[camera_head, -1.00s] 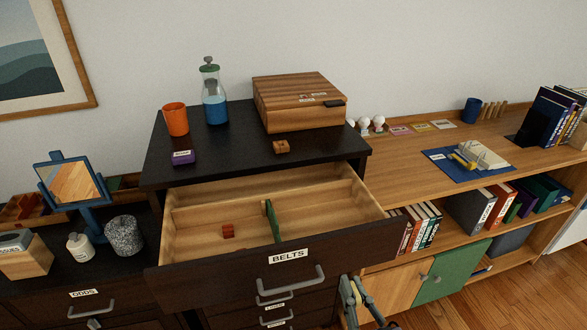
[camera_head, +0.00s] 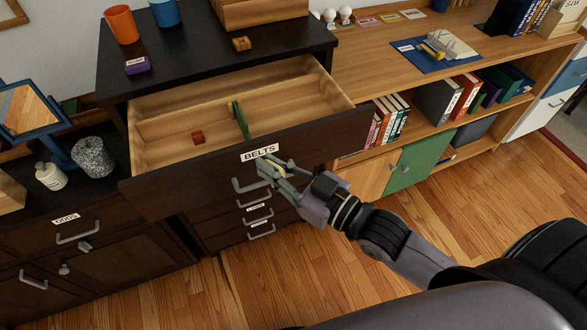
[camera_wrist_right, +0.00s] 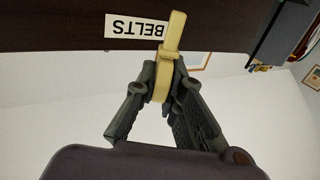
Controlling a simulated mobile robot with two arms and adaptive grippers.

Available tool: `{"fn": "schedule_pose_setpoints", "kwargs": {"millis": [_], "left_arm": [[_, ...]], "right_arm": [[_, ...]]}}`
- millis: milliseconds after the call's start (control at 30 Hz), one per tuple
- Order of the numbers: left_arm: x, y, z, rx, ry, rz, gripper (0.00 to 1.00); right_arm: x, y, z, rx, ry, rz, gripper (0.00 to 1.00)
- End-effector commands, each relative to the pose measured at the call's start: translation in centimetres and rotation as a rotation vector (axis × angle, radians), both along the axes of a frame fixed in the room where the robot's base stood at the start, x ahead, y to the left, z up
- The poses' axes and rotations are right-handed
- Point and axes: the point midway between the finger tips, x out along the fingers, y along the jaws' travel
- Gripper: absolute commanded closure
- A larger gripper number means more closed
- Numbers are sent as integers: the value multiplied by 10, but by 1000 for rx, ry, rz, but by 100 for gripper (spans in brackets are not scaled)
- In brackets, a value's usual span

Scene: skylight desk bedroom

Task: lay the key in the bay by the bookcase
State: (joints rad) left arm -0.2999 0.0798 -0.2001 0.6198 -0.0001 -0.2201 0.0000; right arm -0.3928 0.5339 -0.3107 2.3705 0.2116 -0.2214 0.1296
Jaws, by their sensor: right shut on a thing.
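My right gripper (camera_head: 268,168) is shut on a yellow key (camera_wrist_right: 174,32), in front of the BELTS drawer's front. In the right wrist view the key stands up from between the fingertips (camera_wrist_right: 162,78), beside the BELTS label. The drawer (camera_head: 160,176) is pulled open. A lengthwise wooden wall and a green divider (camera_head: 241,120) split its inside. The bay (camera_head: 290,108) right of the divider, on the bookcase side, looks empty. My left gripper is not in view.
The bookcase (camera_head: 455,128) with books and a green door stands to the right.

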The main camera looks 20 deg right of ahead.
Motion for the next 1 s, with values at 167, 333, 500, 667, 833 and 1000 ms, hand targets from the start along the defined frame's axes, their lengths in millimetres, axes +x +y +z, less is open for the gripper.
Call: {"fn": "schedule_pose_setpoints", "kwargs": {"millis": [167,333,500,667,833,1000], "left_arm": [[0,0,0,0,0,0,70],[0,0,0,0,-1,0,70],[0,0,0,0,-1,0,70],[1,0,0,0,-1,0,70],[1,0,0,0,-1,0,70],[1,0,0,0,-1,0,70]], "right_arm": [[10,19,7,-4,-6,124,100],[17,33,11,-6,-5,216,100],[22,46,15,-4,-7,295,100],[27,57,18,-1,-7,360,100],[32,64,21,-3,-6,417,100],[34,74,23,2,-6,472,100]]}}
